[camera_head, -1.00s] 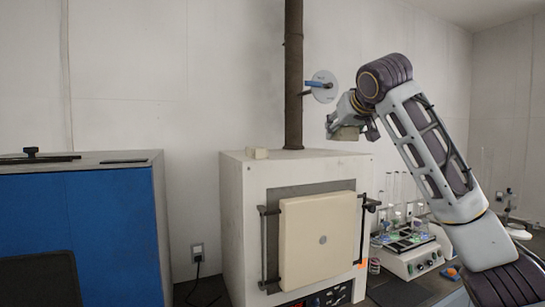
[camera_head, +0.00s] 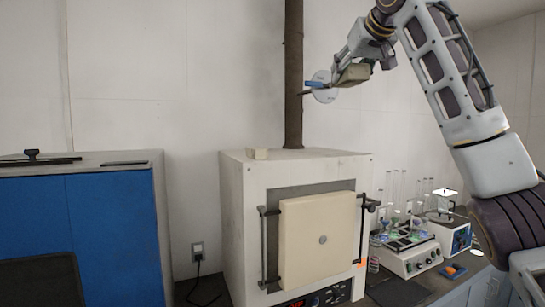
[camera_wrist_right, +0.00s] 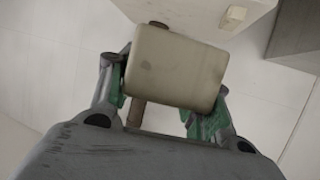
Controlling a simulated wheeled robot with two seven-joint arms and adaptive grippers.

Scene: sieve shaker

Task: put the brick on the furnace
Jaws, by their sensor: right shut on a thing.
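My right gripper (camera_head: 356,68) is shut on a beige brick (camera_head: 353,75), held in the air well above the furnace's right side and right of the flue. In the right wrist view, the green fingers of my right gripper (camera_wrist_right: 170,88) clasp the brick (camera_wrist_right: 175,60) from both sides. My left gripper is out of view.
A blue cabinet (camera_head: 110,235) stands at left. Lab devices with glassware (camera_head: 408,252) are at right. The furnace top's front and right are clear.

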